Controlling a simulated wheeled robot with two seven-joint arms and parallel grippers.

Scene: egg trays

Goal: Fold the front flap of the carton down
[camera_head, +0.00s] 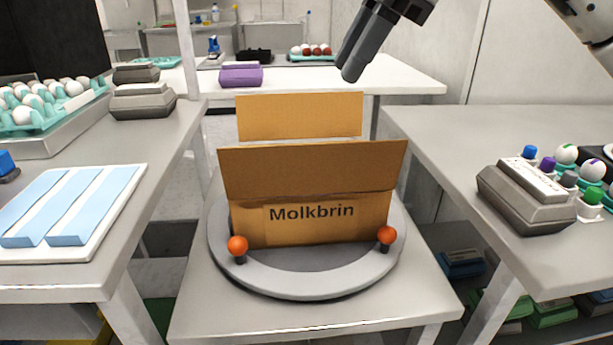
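The brown cardboard carton (330,222) stands in the middle of the front table, with "Molkbrin" on its front face. Its front flap (310,170) stands up from the front edge and widens upward, seeming to lean toward me. Its back flap (300,116) stands upright behind. The carton's inside and side flaps are hidden by the front flap. My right gripper (346,72) hangs above and behind the carton's right half in the picture, apart from it. Its two dark fingers lie close together and look shut, with nothing between them. My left gripper is out of view.
The carton rests on a round grey turntable (310,286) with two orange knobs in front. Left stand egg trays (45,108) and a white board with blue strips (75,205). Right, a grey device (528,200) stands beside coloured knobs and eggs. A purple device (240,76) is behind.

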